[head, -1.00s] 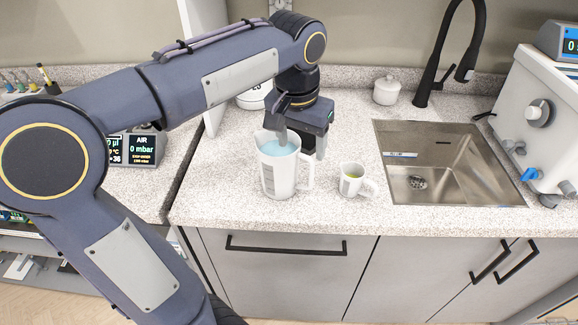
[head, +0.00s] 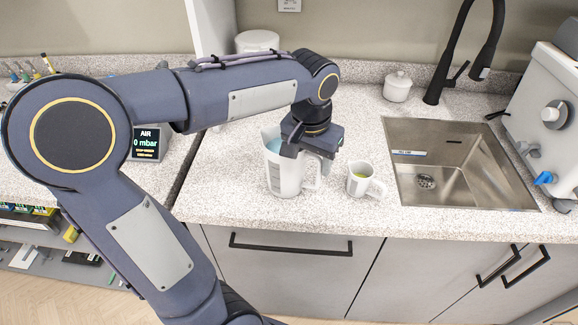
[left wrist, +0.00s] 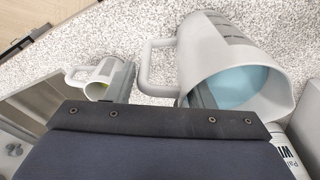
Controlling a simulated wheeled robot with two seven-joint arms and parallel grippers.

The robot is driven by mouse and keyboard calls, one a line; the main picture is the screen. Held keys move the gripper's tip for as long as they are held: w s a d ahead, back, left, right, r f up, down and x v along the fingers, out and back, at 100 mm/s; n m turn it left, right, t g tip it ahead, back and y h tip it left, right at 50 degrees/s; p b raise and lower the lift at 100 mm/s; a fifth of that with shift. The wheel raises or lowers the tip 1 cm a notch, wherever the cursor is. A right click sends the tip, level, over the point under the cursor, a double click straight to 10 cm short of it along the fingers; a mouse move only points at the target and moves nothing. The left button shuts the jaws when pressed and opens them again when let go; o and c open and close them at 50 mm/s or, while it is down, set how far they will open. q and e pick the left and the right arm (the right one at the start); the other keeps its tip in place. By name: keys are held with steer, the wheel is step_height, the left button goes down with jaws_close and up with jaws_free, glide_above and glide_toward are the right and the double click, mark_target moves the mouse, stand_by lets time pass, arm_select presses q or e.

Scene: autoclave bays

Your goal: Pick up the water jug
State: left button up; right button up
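The water jug (head: 284,178) is a pale grey pitcher with blue liquid in it, upright on the speckled counter, its handle to the right. My left gripper (head: 308,158) is low over the jug's rim and handle, pointing down. In the left wrist view the gripper's two fingers (left wrist: 160,88) are apart, with the jug's handle (left wrist: 150,68) between them. One finger is at the mouth of the jug (left wrist: 210,45); whether it touches the wall I cannot tell. My right gripper is not in view.
A small mug (head: 360,181) with yellow-green liquid stands close to the right of the jug. Further right are a sink (head: 465,185), a black faucet (head: 445,80) and a white device (head: 545,110). A lidded pot (head: 397,88) stands behind. The counter's front strip is clear.

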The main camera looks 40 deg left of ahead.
arm_select(q)
jaws_close()
steer(key=shift+r, duration=0.15)
